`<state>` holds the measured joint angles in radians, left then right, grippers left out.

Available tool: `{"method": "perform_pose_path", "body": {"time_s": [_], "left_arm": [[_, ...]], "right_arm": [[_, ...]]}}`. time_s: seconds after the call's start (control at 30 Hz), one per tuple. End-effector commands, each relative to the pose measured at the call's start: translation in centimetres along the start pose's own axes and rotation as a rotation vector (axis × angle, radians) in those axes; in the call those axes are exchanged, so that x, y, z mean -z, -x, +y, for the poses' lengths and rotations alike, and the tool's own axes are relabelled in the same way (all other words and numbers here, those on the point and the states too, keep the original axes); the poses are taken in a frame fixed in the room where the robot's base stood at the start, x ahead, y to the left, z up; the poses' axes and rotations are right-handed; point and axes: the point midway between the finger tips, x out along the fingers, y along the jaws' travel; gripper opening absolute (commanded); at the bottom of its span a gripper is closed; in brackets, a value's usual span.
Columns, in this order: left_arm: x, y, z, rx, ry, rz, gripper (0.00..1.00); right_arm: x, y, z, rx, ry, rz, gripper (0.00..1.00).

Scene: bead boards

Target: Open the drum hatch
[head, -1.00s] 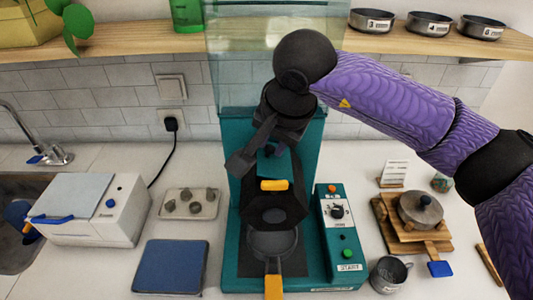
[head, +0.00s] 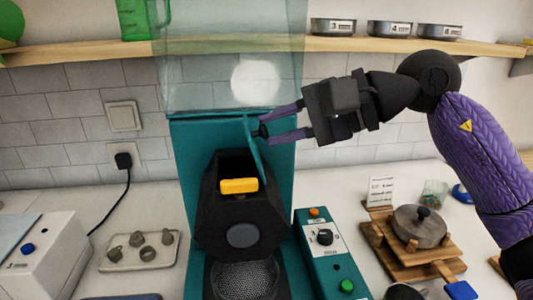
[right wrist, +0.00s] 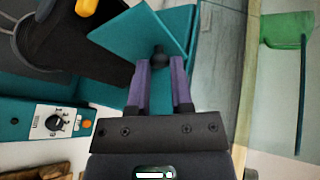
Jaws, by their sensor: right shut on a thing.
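The black drum (head: 240,215) sits in the teal machine, with a yellow handle (head: 240,186) on its front. The teal drum hatch (head: 253,148) stands raised, nearly upright, at the right of the drum top, and a dark opening (head: 238,160) shows in the drum. My right gripper (head: 266,132) comes in from the right with its purple fingers shut on the hatch's black knob. The right wrist view shows the knob (right wrist: 159,57) between the fingertips and the tilted teal hatch (right wrist: 150,28) around it. My left gripper is not in view.
A clear hopper (head: 228,75) rises above the machine, and a control box (head: 330,255) stands to its right. A shelf (head: 340,45) with several metal bowls runs behind my arm. A tray of small parts (head: 140,250) lies left; a lidded pot (head: 419,226) stands right.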

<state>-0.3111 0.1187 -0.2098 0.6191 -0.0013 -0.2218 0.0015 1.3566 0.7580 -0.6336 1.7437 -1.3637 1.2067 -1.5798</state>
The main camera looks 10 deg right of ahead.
Motion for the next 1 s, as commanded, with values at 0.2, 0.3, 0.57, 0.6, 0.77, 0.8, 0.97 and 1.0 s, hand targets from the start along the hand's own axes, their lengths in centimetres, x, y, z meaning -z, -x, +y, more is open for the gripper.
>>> {"method": "perform_pose_path", "body": {"time_s": [0.2, 0.3, 0.57, 0.6, 0.77, 0.8, 0.97, 1.0], "left_arm": [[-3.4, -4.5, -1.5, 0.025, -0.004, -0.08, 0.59], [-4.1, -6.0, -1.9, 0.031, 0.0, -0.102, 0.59], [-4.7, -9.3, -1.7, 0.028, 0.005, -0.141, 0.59], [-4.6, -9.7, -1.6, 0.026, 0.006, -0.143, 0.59], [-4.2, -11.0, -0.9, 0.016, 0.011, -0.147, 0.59], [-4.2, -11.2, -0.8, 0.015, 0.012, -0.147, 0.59], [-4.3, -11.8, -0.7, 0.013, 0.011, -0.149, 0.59], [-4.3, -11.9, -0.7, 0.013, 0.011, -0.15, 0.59]], "right_arm": [[1.1, 0.2, 1.8, 0.169, -0.078, -0.078, 0.0], [1.3, 0.4, 2.1, 0.246, -0.109, -0.113, 0.0], [1.8, 0.9, 2.9, 0.411, -0.176, -0.186, 0.0], [1.9, 1.0, 3.0, 0.432, -0.185, -0.196, 0.0], [2.0, 1.1, 3.2, 0.498, -0.211, -0.225, 0.0], [2.0, 1.1, 3.2, 0.51, -0.216, -0.231, 0.0], [2.1, 1.3, 3.3, 0.547, -0.231, -0.246, 0.0], [2.1, 1.3, 3.3, 0.553, -0.233, -0.249, 0.0]]}}
